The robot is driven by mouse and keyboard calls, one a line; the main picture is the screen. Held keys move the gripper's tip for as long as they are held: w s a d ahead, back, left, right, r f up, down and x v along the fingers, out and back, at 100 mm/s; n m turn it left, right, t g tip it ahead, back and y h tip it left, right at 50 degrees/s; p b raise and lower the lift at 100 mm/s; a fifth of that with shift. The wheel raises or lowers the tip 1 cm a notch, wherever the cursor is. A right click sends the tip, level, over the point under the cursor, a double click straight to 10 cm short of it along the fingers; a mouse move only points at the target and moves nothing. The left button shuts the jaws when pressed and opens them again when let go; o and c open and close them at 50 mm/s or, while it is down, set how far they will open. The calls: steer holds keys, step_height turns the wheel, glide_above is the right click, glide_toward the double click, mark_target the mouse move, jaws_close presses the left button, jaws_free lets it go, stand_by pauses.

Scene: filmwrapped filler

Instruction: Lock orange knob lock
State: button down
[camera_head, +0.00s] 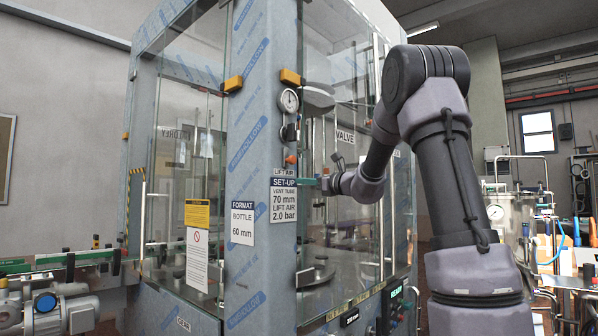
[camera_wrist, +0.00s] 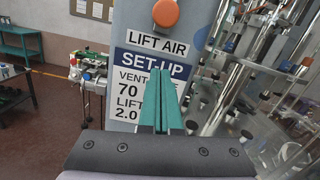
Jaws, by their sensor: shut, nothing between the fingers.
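The orange knob (camera_head: 291,159) sits on the machine's grey-blue corner post, below a round gauge and just above the LIFT AIR label. In the wrist view the orange knob (camera_wrist: 166,13) is at the top edge, with its upper part near the frame border. My gripper (camera_head: 301,181) is beside the post, a little below and to the right of the knob. In the wrist view my gripper (camera_wrist: 160,71) has its green fingers together and empty, pointing at the SET-UP sign. The fingertips lie below the knob and look apart from it.
The SET-UP sign (camera_head: 283,199) is on the post under the knob. A pressure gauge (camera_head: 289,101) is above it. Glass doors (camera_head: 336,250) flank the post. A steel tank (camera_head: 512,220) stands at the right, and a conveyor (camera_head: 70,258) at the left.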

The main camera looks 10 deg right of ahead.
steer(key=v, duration=0.9)
steer(key=shift+s+d+r, duration=0.15)
steer(key=shift+r, duration=0.15)
steer(key=s+a+f+n+g, duration=0.2)
steer(key=s+a+n+g, duration=0.15)
steer(key=s, duration=0.25)
steer(key=s+a+f+n+g+h, duration=0.1)
steer(key=s+a+f+n+g, duration=0.15)
steer(key=s+n, duration=0.3)
steer(key=s+a+f+n+g, duration=0.2)
steer(key=s+a+f+n, duration=0.15)
steer(key=s, duration=0.35)
steer(key=s+d+f+n+h, duration=0.2)
steer(key=s+f+n+h, duration=0.1)
steer(key=s+n+h, duration=0.1)
steer(key=s+d+f+n+h, duration=0.3)
steer(key=s+n, duration=0.3)
steer(key=s, duration=0.3)
steer(key=shift+d+f+h, duration=0.25)
steer(key=shift+f+h, duration=0.45)
steer(key=shift+s, duration=0.1)
